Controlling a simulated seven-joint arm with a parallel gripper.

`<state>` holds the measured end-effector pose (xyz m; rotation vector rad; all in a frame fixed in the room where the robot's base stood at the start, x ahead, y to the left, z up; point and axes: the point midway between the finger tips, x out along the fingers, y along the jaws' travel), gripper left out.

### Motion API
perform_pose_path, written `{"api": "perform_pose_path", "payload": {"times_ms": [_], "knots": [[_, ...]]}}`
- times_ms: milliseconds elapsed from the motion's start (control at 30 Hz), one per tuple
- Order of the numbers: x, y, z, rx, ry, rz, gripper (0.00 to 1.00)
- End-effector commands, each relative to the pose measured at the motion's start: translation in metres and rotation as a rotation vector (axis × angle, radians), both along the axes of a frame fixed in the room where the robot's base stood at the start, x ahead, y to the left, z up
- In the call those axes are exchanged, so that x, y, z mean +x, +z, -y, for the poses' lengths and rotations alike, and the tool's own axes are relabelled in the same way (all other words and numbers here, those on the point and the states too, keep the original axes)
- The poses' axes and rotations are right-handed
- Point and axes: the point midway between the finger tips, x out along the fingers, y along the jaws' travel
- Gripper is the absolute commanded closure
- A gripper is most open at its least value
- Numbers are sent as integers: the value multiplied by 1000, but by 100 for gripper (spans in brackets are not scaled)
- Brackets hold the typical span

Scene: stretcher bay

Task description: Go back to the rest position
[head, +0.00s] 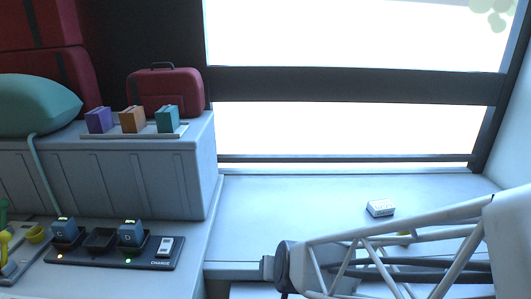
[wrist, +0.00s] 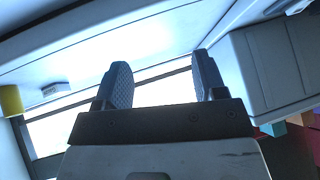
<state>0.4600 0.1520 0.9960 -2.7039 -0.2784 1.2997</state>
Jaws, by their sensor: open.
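My gripper (wrist: 163,84) shows in the wrist view with its two dark ribbed fingers spread apart. Nothing is held between them; the pale surface and the bright window lie behind. In the head view my white lattice arm reaches in from the right edge, low over the pale ledge. Its fingers cannot be made out clearly there.
A small white box (head: 380,208) sits on the ledge, with a yellow thing (head: 403,233) partly behind my arm. At left stand a charger strip (head: 190,256) with blue batteries, a tray (head: 92,135) of coloured blocks, a teal pillow (head: 38,105) and red bags (head: 165,90). The mid-ledge is clear.

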Motion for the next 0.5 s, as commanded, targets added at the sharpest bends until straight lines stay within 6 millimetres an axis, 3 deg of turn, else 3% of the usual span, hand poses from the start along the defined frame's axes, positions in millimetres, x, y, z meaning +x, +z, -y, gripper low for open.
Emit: {"api": "perform_pose_path", "payload": {"times_ms": [267,500], "knots": [[-35,59,56,-58,4,-146,36],[-82,103,107,-132,-24,-284,36]]}}
